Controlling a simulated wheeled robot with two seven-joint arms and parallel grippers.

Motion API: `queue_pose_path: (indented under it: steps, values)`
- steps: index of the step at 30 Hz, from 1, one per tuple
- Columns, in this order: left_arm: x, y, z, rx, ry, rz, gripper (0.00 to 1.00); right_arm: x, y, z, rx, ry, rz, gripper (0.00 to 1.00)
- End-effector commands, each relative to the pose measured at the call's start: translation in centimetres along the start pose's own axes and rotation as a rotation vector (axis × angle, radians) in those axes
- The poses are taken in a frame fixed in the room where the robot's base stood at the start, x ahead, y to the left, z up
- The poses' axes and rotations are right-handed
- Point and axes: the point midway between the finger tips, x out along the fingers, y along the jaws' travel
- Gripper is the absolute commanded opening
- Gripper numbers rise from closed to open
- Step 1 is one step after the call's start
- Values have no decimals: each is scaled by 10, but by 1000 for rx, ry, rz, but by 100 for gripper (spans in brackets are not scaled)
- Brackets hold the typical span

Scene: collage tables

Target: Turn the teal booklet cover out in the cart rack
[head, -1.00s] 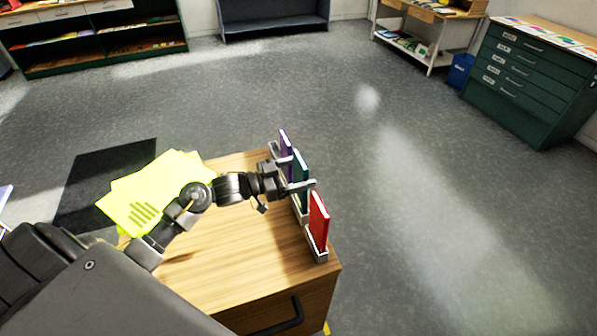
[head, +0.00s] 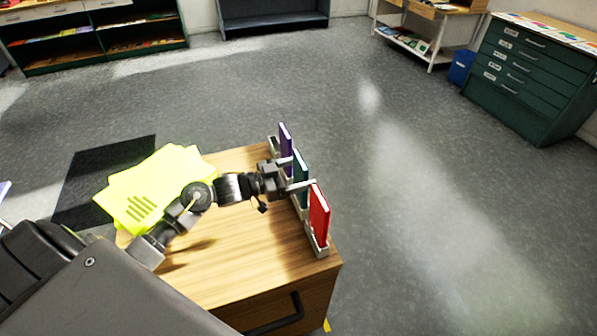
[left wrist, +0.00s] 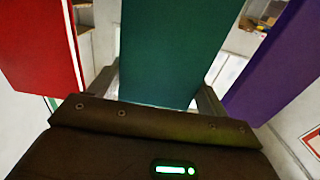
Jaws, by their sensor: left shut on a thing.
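The teal booklet (head: 300,168) stands upright in the middle of the cart rack (head: 319,247), which runs along the right edge of the wooden cart top. It fills the middle of the left wrist view (left wrist: 172,50), with a plain teal face toward the camera. My left gripper (head: 294,175) reaches in from the left and is shut on the teal booklet, one finger at each side of it. A red booklet (head: 319,214) stands in the near part of the rack and a purple booklet (head: 285,142) in the far part. My right gripper is out of view.
Yellow-green sheets (head: 155,187) lie at the left of the cart top (head: 225,265). The cart top in front of my arm is bare. Green drawers (head: 525,85) and shelves (head: 95,30) stand well away across open grey floor.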

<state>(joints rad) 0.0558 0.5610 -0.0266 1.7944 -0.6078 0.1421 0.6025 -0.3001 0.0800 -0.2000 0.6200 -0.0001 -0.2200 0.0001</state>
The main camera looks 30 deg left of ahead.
Motion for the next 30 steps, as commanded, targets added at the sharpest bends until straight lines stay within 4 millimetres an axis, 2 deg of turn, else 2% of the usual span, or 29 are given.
queue_pose_path:
  steps: [3,4,9,16,20,30]
  values:
    - [0,0,0,0,1,0,39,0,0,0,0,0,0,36]
    - [0,0,0,0,1,0,78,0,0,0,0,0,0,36]
    - [0,0,0,0,0,0,100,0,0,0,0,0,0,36]
    - [-1,0,0,0,-1,0,100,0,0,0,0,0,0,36]
    - [-11,0,2,2,-2,-1,100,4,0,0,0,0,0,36]
    - [-76,0,4,0,-5,0,100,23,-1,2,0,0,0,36]
